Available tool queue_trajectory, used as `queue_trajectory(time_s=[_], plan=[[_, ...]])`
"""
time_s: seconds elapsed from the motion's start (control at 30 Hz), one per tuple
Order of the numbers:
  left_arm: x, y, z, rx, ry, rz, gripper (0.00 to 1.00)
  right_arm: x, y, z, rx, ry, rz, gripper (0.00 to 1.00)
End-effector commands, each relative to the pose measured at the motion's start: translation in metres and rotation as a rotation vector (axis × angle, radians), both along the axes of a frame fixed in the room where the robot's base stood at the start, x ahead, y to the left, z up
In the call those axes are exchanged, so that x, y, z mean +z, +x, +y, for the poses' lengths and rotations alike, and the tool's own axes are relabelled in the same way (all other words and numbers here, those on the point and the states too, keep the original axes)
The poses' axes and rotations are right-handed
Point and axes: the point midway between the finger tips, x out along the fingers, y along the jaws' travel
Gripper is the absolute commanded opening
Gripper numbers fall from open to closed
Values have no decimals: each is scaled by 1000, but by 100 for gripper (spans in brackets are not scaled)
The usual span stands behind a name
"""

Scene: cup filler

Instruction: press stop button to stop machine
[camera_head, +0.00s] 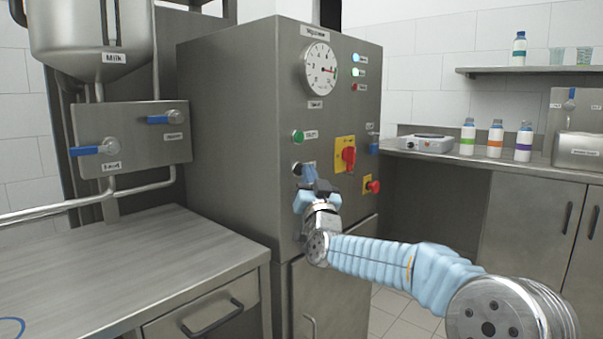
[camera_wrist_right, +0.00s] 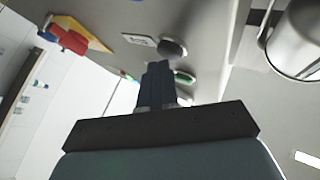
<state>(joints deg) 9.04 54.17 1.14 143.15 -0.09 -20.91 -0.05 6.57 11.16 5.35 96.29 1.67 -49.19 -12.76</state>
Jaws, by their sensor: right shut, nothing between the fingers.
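The grey steel machine (camera_head: 230,130) has a green button (camera_head: 298,137) on its front, with a black button (camera_head: 297,168) below it. The black button's label is partly hidden by my gripper, so I cannot read it. My right gripper (camera_head: 309,173) is shut and empty, its fingertips at the black button. In the right wrist view, the closed fingers (camera_wrist_right: 158,68) point at the black button (camera_wrist_right: 172,48), just short of or against it; I cannot tell if they touch. The green button (camera_wrist_right: 184,79) shows beside it. My left gripper is not in view.
A red rotary switch (camera_head: 348,158) on a yellow plate and a red mushroom button (camera_head: 373,187) sit right of my gripper. A gauge (camera_head: 320,68) is above. A steel table (camera_head: 130,265) stands at left, below the milk tank (camera_head: 90,35). A counter with bottles stands at right.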

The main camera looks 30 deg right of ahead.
Motion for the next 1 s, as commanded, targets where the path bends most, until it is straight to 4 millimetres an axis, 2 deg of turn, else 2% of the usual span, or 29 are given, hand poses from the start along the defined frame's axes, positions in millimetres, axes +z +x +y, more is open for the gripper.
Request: queue_trajectory(time_s=[0.8,1.0], plan=[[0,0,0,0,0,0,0,0,5,2,-1,1,0,0],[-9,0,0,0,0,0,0,-3,0,0,-1,1,0,0]])
